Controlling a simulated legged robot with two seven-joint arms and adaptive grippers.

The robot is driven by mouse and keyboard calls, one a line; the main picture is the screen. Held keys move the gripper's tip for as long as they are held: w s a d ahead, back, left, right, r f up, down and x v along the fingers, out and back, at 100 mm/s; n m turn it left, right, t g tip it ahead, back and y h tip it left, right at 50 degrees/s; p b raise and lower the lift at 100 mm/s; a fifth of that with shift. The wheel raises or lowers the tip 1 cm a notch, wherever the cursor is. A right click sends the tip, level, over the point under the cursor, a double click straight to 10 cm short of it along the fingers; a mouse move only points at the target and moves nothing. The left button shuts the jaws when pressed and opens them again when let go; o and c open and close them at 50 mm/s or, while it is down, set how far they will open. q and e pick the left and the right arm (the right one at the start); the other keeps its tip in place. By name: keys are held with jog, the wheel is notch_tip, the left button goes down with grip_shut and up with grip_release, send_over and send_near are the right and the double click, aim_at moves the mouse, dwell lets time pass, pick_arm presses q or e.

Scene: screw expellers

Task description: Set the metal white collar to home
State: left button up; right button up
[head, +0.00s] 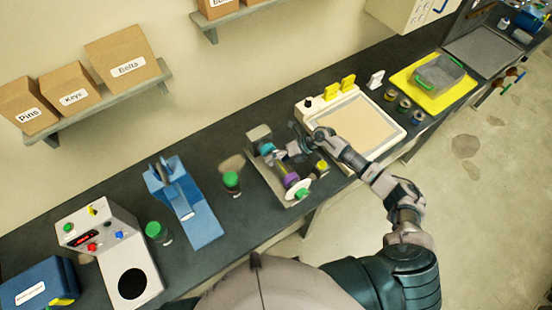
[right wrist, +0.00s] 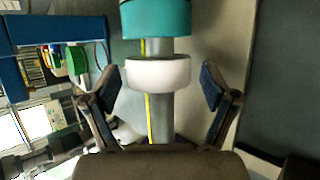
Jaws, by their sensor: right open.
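The metal white collar (right wrist: 158,73) is a pale ring around a grey shaft (right wrist: 160,110) in the right wrist view. A teal collar (right wrist: 155,18) sits on the same shaft, a short gap above it in that view. My right gripper (right wrist: 160,80) is open, one finger on each side of the white collar with visible gaps. In the head view my right gripper (head: 291,150) reaches the screw expeller from the right, beside its teal collar (head: 266,148). There the white collar is hard to make out. A purple collar (head: 291,180) is nearer the front. My left gripper is not in view.
The expeller stands on a dark bench (head: 245,212). A green-capped jar (head: 231,182) and a blue press (head: 184,200) are left of it; a white framed panel (head: 352,125) is to its right. A yellow-topped jar (head: 321,168) stands close by on the right.

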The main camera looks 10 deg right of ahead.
jog(key=v, duration=1.1)
jog(key=shift+d+r, duration=0.2)
jog(key=shift+d, duration=0.1)
